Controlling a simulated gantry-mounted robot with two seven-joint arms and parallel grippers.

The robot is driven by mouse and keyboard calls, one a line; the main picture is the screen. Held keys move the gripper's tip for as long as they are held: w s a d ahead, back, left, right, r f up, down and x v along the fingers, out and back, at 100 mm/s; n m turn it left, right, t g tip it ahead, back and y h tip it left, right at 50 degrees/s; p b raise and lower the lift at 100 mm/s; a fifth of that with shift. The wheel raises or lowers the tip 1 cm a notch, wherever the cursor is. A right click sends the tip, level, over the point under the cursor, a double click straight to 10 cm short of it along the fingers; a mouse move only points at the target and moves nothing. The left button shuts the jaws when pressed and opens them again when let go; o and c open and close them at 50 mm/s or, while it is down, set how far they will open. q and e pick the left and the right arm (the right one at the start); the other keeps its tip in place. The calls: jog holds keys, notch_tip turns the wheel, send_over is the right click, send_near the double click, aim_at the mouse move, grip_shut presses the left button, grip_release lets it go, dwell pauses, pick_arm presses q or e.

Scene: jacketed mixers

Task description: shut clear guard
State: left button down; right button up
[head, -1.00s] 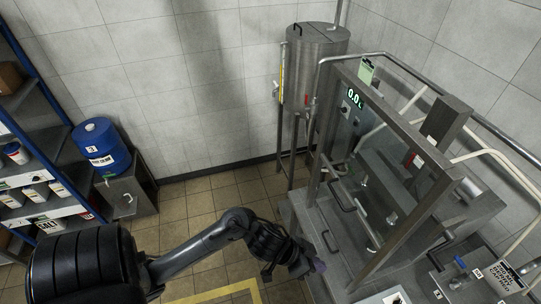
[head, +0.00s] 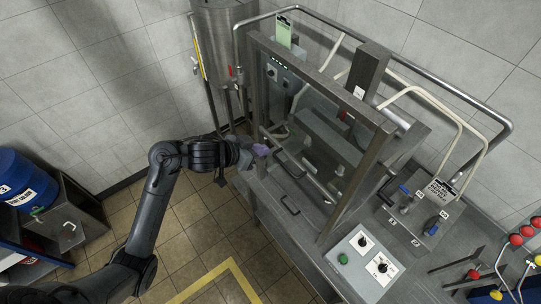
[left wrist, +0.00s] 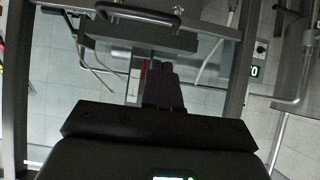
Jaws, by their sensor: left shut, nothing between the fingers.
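The clear guard (head: 318,130) is a see-through pane in a grey metal frame at the front of the mixer, right of centre in the head view. How far open it stands is hard to tell. My left gripper (head: 262,149) is shut and empty, with its purple fingertips close to the left post of the frame. In the left wrist view the shut fingers (left wrist: 162,72) point at a crossbar (left wrist: 205,29) with a dark handle (left wrist: 145,20) just beyond the tips. Whether they touch cannot be told. My right gripper is out of view.
A second handle (head: 290,206) sits on the steel surface below the frame. A control box (head: 362,256) with a green button stands at the front right. A steel tank (head: 226,45) stands behind left, a blue drum (head: 24,180) far left. Floor at lower middle is clear.

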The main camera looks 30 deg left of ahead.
pick_arm(q)
jog(key=w+d+f, duration=0.1)
jog(key=w+f, duration=0.2)
jog(key=f, duration=0.3)
jog(key=shift+w+d+f, duration=0.15)
jog(key=shift+w+d, duration=0.05)
jog(key=shift+w, duration=0.15)
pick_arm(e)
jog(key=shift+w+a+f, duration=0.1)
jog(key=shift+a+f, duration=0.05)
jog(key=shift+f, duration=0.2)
pick_arm(q)
jog(key=shift+b, duration=0.35)
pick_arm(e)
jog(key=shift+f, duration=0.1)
